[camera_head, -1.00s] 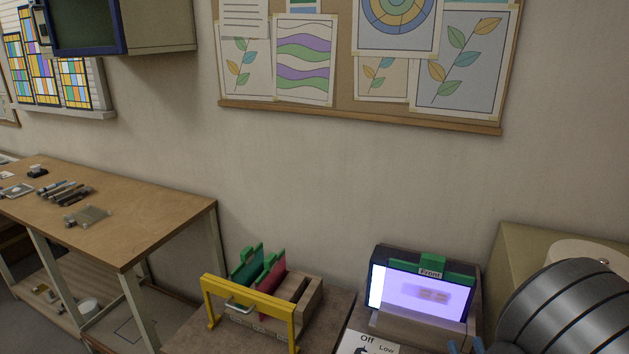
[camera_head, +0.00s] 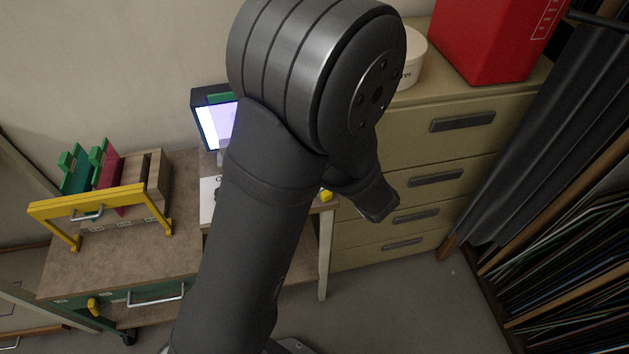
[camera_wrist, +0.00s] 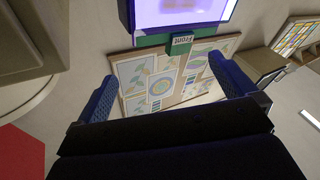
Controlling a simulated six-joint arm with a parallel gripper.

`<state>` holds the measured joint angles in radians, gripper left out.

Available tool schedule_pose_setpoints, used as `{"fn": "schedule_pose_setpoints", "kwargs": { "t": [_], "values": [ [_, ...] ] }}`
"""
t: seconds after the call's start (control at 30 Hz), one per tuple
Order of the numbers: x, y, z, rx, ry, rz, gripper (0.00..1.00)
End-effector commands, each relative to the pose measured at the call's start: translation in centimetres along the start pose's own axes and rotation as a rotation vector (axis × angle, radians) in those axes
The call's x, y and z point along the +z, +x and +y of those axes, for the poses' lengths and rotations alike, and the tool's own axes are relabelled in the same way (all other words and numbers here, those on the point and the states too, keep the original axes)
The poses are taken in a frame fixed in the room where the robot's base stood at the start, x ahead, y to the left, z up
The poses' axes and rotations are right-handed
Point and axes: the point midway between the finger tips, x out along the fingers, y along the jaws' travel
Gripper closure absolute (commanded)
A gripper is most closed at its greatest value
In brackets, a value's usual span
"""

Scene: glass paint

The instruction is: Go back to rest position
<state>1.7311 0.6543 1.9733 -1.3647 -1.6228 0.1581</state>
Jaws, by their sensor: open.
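My gripper (camera_wrist: 165,70) shows in the wrist view with its two blue fingers spread wide and nothing between them. Beyond it, at the top, is a lit panel (camera_wrist: 185,10) with a green strip labelled "Front", seen upside down. The lit panel also shows in the head view (camera_head: 213,126), partly hidden behind my arm. The gripper is apart from it. My dark arm fills the middle of the head view, and the fingers cannot be clearly made out there.
A yellow frame (camera_head: 100,200) stands before a wooden rack (camera_head: 150,172) with green and dark red pieces on the left bench. A drawer cabinet (camera_head: 430,150) carries a red box (camera_head: 492,40). Racked sheets (camera_head: 575,260) stand at right. Floor is clear in front of the drawers.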

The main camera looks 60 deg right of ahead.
Motion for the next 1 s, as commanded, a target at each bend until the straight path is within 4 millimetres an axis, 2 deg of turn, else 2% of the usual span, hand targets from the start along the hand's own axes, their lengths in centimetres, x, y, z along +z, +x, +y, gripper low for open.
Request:
{"fn": "schedule_pose_setpoints", "kwargs": {
  "t": [0.1, 0.27, 0.37, 0.53, 0.7, 0.8, 0.9, 1.0],
  "values": [
    [-0.4, 1.8, 4.0, -0.005, -0.257, -0.173, 0.00],
    [-1.9, 3.0, 10.2, 0.025, -0.576, -0.403, 0.00],
    [-3.7, 3.1, 14.1, 0.064, -0.746, -0.538, 0.00],
    [-8.1, 2.6, 20.6, 0.173, -0.969, -0.773, 0.00],
    [-12.5, 0.9, 25.6, 0.320, -1.059, -0.993, 0.00],
    [-14.7, -0.6, 27.7, 0.420, -1.045, -1.123, 0.00],
    [-16.2, -2.5, 29.1, 0.518, -0.969, -1.251, 0.00],
    [-16.8, -4.3, 29.4, 0.598, -0.846, -1.366, 0.00]
  ]
}}
